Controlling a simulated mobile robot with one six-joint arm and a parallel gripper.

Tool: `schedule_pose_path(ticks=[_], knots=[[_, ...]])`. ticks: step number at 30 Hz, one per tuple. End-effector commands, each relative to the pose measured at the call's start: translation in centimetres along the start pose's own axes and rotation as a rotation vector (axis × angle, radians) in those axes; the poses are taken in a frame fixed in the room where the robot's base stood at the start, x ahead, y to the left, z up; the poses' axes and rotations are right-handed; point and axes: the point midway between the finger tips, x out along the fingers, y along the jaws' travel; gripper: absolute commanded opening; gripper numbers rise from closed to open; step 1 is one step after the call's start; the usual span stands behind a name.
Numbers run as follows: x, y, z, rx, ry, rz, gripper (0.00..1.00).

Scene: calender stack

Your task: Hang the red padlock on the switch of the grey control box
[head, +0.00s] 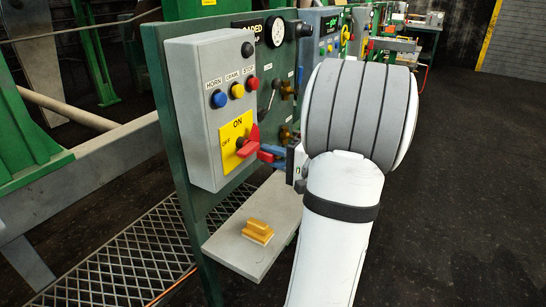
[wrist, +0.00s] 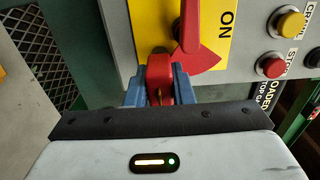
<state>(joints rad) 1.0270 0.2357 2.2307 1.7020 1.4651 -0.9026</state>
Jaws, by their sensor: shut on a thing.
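The grey control box (head: 185,75) stands at the left of centre in the head view. Its yellow ON/OFF plate (head: 232,133) carries a red switch (head: 249,138). In the wrist view the switch (wrist: 190,32) is a red handle with a wedge-shaped flange, on the yellow plate (wrist: 150,22). My gripper (wrist: 160,88) has its blue fingers shut on the red padlock (wrist: 160,68), close in front of the plate, just left of the switch handle there. In the head view my gripper (head: 270,153) is right beside the switch. Whether the shackle passes through the switch cannot be told.
Blue, yellow and red buttons (head: 237,91) sit above the plate. A grey shelf (head: 235,254) below holds a yellow block (head: 257,232). The green panel (head: 265,95) carries levers and a gauge (head: 275,31). Dark floor (head: 460,190) is clear at right.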

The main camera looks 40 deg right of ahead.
Motion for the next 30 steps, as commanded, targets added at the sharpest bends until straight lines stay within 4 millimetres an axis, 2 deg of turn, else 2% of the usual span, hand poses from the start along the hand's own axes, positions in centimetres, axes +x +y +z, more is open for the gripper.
schedule_pose_path(ticks=[18, 19, 27, 30], knots=[[1.2, 0.0, 0.0, -0.001, -0.001, 0.000, 0.00], [1.2, 0.0, 0.0, -0.001, -0.001, 0.000, 0.24], [1.1, 0.0, 0.0, -0.001, -0.001, 0.000, 0.46], [1.1, 0.0, 0.0, 0.000, -0.001, 0.000, 0.47]])
